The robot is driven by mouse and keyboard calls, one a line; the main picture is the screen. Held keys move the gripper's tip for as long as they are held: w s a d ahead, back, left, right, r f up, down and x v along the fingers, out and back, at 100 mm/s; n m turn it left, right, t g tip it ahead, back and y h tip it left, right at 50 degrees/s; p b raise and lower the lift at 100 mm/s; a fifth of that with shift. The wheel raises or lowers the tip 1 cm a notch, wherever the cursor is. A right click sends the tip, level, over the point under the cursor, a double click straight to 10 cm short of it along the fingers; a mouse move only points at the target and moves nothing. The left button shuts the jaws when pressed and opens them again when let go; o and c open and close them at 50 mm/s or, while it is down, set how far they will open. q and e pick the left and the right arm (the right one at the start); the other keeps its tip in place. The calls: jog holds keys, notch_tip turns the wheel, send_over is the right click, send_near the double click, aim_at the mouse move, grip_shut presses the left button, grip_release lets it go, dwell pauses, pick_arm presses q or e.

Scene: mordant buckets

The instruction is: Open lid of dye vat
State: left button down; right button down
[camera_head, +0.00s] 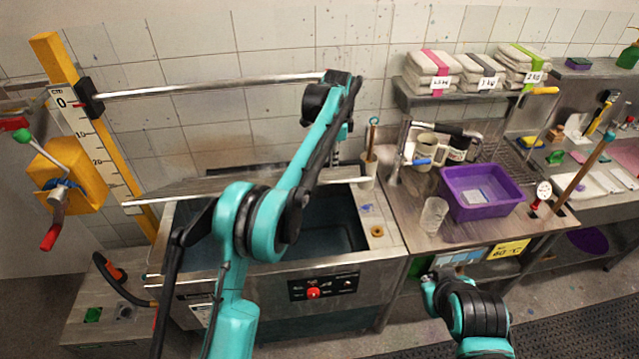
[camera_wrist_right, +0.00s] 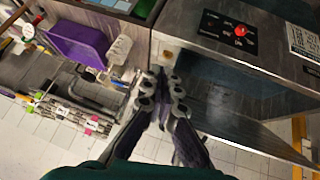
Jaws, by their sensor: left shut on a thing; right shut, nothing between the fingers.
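The steel dye vat (camera_head: 225,280) stands at the centre left with its lid (camera_head: 215,184) partly raised and tilted. A long bar (camera_head: 150,199) runs along the lid's lower edge. Dark liquid shows inside the vat beneath the lid. My left arm reaches over the vat. My left gripper (camera_head: 338,158) is partly hidden behind my forearm, shut at the right part of the lid bar. My right gripper (camera_head: 432,283) is low in front of the sink counter. In the right wrist view my right gripper (camera_wrist_right: 162,85) is shut and empty beside the vat (camera_wrist_right: 205,70).
A yellow scaled post (camera_head: 100,140) with a horizontal rail (camera_head: 210,86) stands left and behind. On the right counter are a purple tub (camera_head: 478,208), a clear glass (camera_head: 433,215) and a mug (camera_head: 428,150). Folded cloth bundles (camera_head: 430,72) lie on the shelf above. A dark mat (camera_head: 560,325) covers the floor.

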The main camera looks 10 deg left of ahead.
pick_arm(q)
jog(key=shift+w+a+f, duration=0.15)
jog(key=shift+w+a, duration=0.05)
pick_arm(e)
jog(key=w+a+n+t, duration=0.3)
jog(key=w+a+n, duration=0.7)
jog(key=n, duration=0.6)
jog(key=w+a+f+n+t+y, duration=0.1)
jog(key=w+a+f+n+y, duration=0.1)
jog(key=a+n, duration=0.7)
jog(key=w+a+f+n+t+y, duration=0.1)
jog(key=w+a+f+n+y, duration=0.1)
jog(key=a+n, duration=0.7)
jog(key=w+a+n, duration=0.1)
jog(key=w+n, duration=0.1)
jog(key=w, duration=0.8)
jog(key=shift+w+a+f, duration=0.2)
jog(key=shift+w+a, duration=0.15)
